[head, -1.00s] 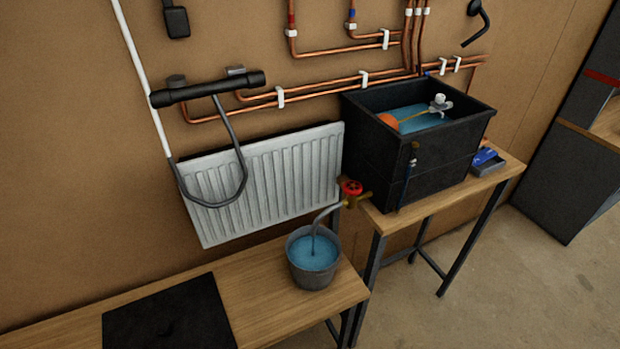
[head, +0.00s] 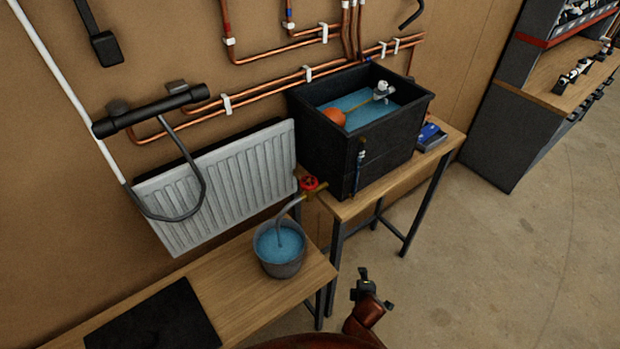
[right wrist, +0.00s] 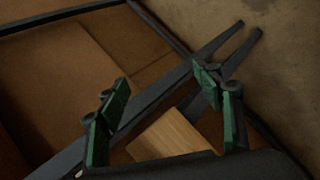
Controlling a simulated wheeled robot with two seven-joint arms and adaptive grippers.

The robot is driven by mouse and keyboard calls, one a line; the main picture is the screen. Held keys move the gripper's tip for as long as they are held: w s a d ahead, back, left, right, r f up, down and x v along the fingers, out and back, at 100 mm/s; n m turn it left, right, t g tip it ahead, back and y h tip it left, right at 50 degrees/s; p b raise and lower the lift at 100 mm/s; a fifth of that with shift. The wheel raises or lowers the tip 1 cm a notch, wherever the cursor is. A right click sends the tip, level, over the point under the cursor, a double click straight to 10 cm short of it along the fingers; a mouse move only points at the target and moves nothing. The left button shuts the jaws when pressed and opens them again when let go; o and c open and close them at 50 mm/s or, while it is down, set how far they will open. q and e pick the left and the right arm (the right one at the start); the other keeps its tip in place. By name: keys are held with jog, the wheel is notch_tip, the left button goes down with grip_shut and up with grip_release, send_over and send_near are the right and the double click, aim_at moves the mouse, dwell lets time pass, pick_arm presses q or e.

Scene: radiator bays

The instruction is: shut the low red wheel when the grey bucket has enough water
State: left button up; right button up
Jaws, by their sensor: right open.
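The low red wheel (head: 310,184) is on a brass valve at the lower left corner of the black tank (head: 345,155). A pale, curved spout or stream (head: 288,215) runs from it down into the grey bucket (head: 281,268). The bucket stands on the low wooden bench (head: 240,295). Blue water (head: 278,243) in it lies a little below the rim. My right gripper (head: 368,284) is open and empty, below and right of the wheel and apart from it. In the right wrist view its green-padded fingers (right wrist: 165,90) are spread with nothing between them. My left gripper is not in view.
The tank holds water and an orange float (head: 334,116) on a wooden stand (head: 440,142). A white radiator (head: 215,185) hangs behind the bucket. A black mat (head: 160,322) lies on the bench. Dark shelving (head: 515,130) stands at right. Floor between is clear.

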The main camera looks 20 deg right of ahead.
jog(key=w+a+r+n+t+h+p, duration=0.1)
jog(key=w+r+n+t, duration=0.1)
jog(key=r, duration=0.9)
jog(key=w+r+n+t+p, duration=0.1)
jog(key=w+r+n+p, duration=0.1)
jog(key=r, duration=0.9)
jog(key=w+a+r+n+t, duration=0.1)
jog(key=w+a+r+n, duration=0.1)
jog(key=r, duration=0.1)
jog(key=w+a+r+n+t, duration=0.1)
jog(key=w+a+r+n, duration=0.1)
jog(key=r+n, duration=0.1)
jog(key=w+a+r+n+t, duration=0.2)
jog(key=r+n, duration=0.1)
jog(key=shift+w, duration=0.15)
jog(key=n+t+y, duration=0.2)
jog(key=n+t, duration=0.1)
jog(key=n, duration=0.6)
send_near(311, 189)
jog(key=w+d, duration=0.1)
jog(key=w, duration=0.3)
jog(key=shift+a, duration=0.25)
jog(key=w, duration=0.5)
jog(key=w+p, duration=0.1)
jog(key=w, duration=0.1)
jog(key=shift+w+d, duration=0.25)
jog(key=shift+d, duration=0.05)
jog(key=shift+c, duration=0.3)
jog(key=c, duration=1.1)
